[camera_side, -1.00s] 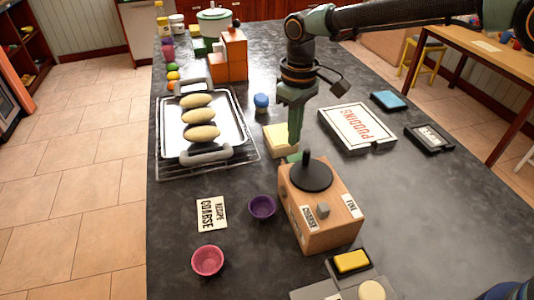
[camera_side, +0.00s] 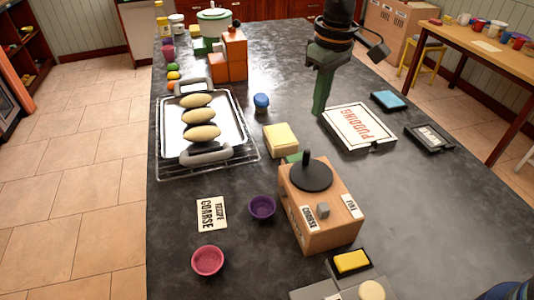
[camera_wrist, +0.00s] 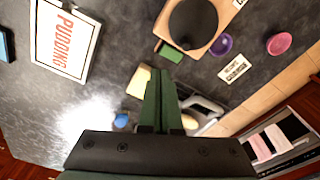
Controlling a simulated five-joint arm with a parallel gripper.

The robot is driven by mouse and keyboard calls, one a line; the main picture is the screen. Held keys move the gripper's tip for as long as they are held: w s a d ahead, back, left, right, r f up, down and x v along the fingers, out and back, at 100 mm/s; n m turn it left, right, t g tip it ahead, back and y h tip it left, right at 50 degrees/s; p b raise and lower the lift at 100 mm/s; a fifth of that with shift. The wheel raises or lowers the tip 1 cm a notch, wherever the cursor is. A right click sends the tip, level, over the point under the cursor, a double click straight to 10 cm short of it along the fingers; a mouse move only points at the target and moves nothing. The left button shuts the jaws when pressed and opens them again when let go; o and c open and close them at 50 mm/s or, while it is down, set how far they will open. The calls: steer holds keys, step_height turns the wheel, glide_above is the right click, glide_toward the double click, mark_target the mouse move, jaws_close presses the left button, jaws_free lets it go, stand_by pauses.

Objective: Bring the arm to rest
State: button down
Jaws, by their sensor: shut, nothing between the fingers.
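My gripper (camera_side: 319,108) is shut and empty. In the side view its green fingers point down above the dark counter, just left of the pudding box (camera_side: 358,127). In the wrist view the shut gripper (camera_wrist: 160,75) points up the picture, with the pudding box (camera_wrist: 66,38) to its left. Nothing is held between the fingers.
A wooden grinder box (camera_side: 322,215) stands at the front middle, with a yellow block (camera_side: 281,140) behind it. A tray (camera_side: 236,122) with several oval loaves lies left. Bowls (camera_side: 262,207) and a recipe card (camera_side: 212,214) lie in front. The right front counter is clear.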

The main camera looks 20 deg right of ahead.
steer(key=s+d+r+m+t, duration=0.2)
steer(key=s+d+r, duration=0.45)
steer(key=d, duration=0.55)
steer(key=s+d+f+m+t, duration=0.1)
steer(key=s+d+m+t, duration=0.1)
steer(key=s+d, duration=0.7)
steer(key=shift+s+m+t, duration=0.4)
steer(key=shift+s+m, duration=0.2)
steer(key=shift+s, duration=0.3)
